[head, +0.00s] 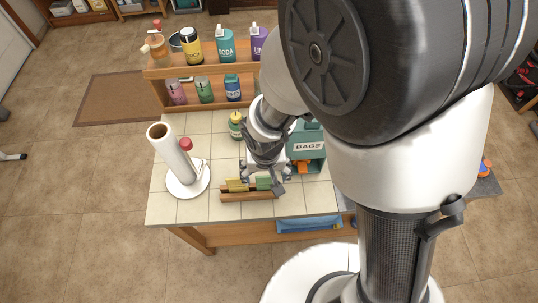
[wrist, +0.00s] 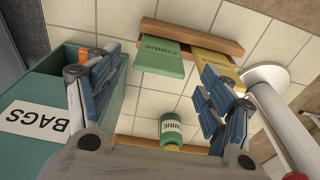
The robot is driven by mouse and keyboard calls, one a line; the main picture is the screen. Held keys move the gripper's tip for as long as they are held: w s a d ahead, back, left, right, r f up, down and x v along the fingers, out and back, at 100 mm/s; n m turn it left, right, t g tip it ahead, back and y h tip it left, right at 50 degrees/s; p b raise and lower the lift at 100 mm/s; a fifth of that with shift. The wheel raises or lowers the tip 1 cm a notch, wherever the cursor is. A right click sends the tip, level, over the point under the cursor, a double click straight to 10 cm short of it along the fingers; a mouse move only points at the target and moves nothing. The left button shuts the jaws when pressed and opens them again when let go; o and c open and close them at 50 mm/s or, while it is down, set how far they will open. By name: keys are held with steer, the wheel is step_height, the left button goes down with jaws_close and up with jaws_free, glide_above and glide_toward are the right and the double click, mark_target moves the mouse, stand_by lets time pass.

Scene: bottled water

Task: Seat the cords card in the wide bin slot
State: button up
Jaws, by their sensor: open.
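The green cords card (wrist: 162,58) stands in a wooden rack (wrist: 190,33), beside a yellow towels card (wrist: 215,66). In the head view the green card (head: 264,184) is at the right part of the rack (head: 247,197) and the yellow card (head: 236,185) at its left. My gripper (head: 261,181) is above the rack; in the wrist view my gripper (wrist: 160,62) has its fingers wide apart, with the cords card between them in the picture and nothing gripped. A teal bin labelled BAGS (wrist: 40,120) stands beside the rack; I cannot make out a wide slot.
A paper towel roll (head: 172,150) on a white stand is left of the rack. A green bottle with a yellow cap (head: 236,127) stands behind my gripper. The wooden shelf (head: 160,73) at the back holds several bottles.

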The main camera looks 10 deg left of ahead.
mark_target(266, 177)
steer(key=f+b, duration=0.1)
steer(key=f, duration=0.2)
steer(key=shift+w+f, duration=0.15)
steer(key=shift+w, duration=0.05)
steer(key=c, duration=0.9)
steer(key=shift+r, duration=0.2)
